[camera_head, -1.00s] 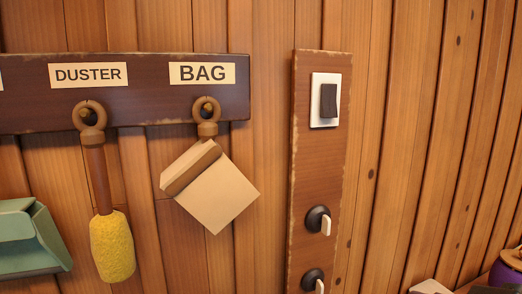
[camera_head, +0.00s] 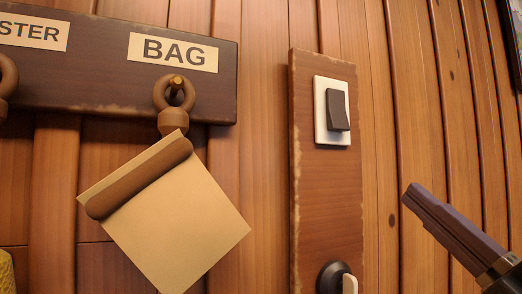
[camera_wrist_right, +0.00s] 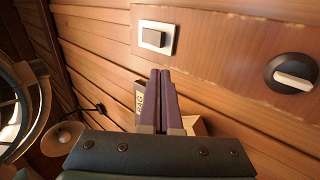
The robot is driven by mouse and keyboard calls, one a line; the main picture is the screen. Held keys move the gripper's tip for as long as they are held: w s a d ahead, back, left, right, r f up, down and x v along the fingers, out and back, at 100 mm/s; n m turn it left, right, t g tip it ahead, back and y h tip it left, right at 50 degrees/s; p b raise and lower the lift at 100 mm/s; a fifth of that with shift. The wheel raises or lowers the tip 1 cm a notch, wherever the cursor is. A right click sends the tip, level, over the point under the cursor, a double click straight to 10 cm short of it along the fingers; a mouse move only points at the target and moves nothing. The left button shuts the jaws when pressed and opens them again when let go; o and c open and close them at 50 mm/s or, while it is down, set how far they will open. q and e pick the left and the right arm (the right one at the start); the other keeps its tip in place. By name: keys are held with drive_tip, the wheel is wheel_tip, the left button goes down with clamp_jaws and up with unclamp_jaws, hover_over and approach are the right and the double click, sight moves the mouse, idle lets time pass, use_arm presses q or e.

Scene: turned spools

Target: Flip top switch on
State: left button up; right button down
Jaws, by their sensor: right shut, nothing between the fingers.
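The top switch (camera_head: 338,110) is a dark rocker on a white plate, near the top of a brown vertical board (camera_head: 325,185) on the plank wall. In the right wrist view the switch (camera_wrist_right: 154,38) shows above the fingertips, left of centre. My right gripper (camera_head: 412,192) comes in from the lower right in the head view, right of the board and below the switch. Its purple fingers are closed together and empty, apart from the switch. In the right wrist view the gripper (camera_wrist_right: 165,76) points towards the wall. My left gripper is not in view.
A round black fixture with a pale lever (camera_head: 335,278) sits lower on the same board. A lamp (camera_wrist_right: 62,138) shows in the wrist view.

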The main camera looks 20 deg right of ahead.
drive_tip(key=p, duration=0.8)
approach(335, 129)
drive_tip(key=x, duration=0.5)
drive_tip(key=shift+w+r, duration=0.15)
drive_tip(key=shift+r, duration=0.25)
drive_tip(key=shift+w+r+p, duration=0.2)
drive_tip(key=shift+w+p, duration=0.1)
drive_tip(key=shift+w, duration=0.3)
